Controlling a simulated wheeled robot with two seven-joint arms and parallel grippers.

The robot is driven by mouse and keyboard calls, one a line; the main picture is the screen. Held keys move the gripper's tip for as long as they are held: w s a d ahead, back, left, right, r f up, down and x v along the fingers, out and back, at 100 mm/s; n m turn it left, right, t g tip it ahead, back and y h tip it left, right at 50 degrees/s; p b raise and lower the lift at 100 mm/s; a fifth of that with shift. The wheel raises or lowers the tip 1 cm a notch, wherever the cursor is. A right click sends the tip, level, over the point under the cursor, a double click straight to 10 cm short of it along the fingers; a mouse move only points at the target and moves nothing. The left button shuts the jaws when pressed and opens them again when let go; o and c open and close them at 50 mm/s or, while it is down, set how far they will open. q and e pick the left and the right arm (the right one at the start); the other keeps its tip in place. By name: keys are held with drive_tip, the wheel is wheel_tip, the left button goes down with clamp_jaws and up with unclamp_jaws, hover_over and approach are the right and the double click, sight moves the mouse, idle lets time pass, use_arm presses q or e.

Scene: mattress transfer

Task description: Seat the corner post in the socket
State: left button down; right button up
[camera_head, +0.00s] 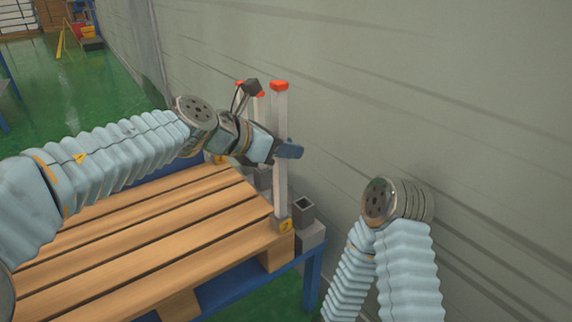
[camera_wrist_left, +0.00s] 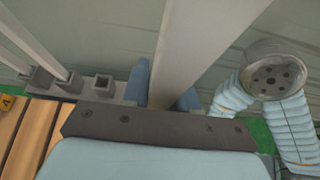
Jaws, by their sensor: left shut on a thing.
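A tall grey corner post with an orange-red cap (camera_head: 280,125) stands roughly upright near the pallet's front right corner. My left gripper (camera_head: 284,149) is shut around its middle; in the left wrist view the blue fingers (camera_wrist_left: 164,90) lie on both sides of the post (camera_wrist_left: 205,40). The post's lower end appears at a grey corner block with a yellow label (camera_head: 284,224); I cannot tell whether it is inside a socket. An empty square socket (camera_head: 303,207) is just right of the post, also visible in the left wrist view (camera_wrist_left: 103,84). My right gripper is out of view.
A slatted wooden pallet (camera_head: 160,235) lies on a blue frame (camera_head: 313,275). Two more capped posts stand behind the held one; in the left wrist view they are in sockets (camera_wrist_left: 40,77). A grey wall (camera_head: 440,90) is close behind. My right arm is at lower right.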

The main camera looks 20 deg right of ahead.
sight(286, 161)
use_arm(q)
drive_tip(key=f, duration=0.1)
drive_tip(key=f+b, duration=0.1)
drive_tip(key=f, duration=0.1)
drive_tip(key=shift+w+d+f, duration=0.1)
drive_tip(key=shift+w+f, duration=0.1)
drive_tip(key=shift+w, duration=0.05)
drive_tip(key=shift+f, duration=0.15)
drive_tip(key=shift+f, duration=0.2)
drive_tip(key=c, duration=0.9)
unclamp_jaws()
drive_tip(key=shift+r, duration=0.25)
drive_tip(key=p+v, duration=0.1)
drive_tip(key=v, duration=1.1)
